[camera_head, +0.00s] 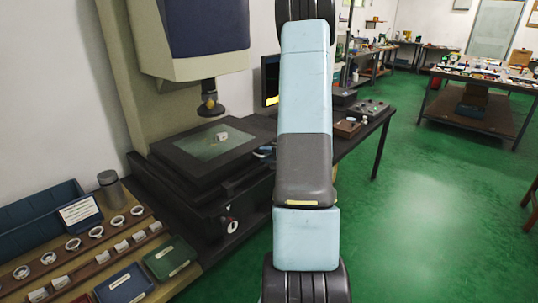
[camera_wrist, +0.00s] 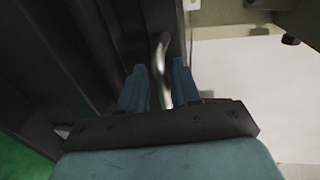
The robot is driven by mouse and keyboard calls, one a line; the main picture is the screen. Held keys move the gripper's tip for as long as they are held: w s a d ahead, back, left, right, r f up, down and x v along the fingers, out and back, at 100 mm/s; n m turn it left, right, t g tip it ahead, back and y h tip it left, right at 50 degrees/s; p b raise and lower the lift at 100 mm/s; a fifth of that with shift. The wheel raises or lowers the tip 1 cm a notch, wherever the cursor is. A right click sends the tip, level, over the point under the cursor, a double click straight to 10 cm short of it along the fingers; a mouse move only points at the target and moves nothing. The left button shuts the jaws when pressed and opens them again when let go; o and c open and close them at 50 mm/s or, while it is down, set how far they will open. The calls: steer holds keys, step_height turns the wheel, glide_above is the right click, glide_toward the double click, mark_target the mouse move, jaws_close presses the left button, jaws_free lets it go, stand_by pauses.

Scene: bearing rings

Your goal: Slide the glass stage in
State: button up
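The glass stage (camera_head: 195,150) is a dark-framed plate with a clear pane, on the black base of a tall measuring machine in the head view. A small pale part (camera_head: 222,137) rests on the pane. A curved metal handle (camera_wrist: 163,60) shows in the wrist view at the side of a dark block. My gripper (camera_wrist: 160,82) has its two blue fingers on either side of this handle, with a gap visible beside it, so it looks open. In the head view a bit of my gripper (camera_head: 263,152) shows at the stage's right edge; my arm hides the rest.
The machine's lens (camera_head: 210,105) hangs over the stage. A wooden rack (camera_head: 85,255) with several rings stands at the lower left, beside a blue bin (camera_head: 40,215) and a grey cylinder (camera_head: 112,188). A bench (camera_head: 365,115) with small items extends to the right. Green floor is clear on the right.

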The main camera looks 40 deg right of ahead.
steer(key=v, duration=1.3)
steer(key=shift+s, duration=0.4)
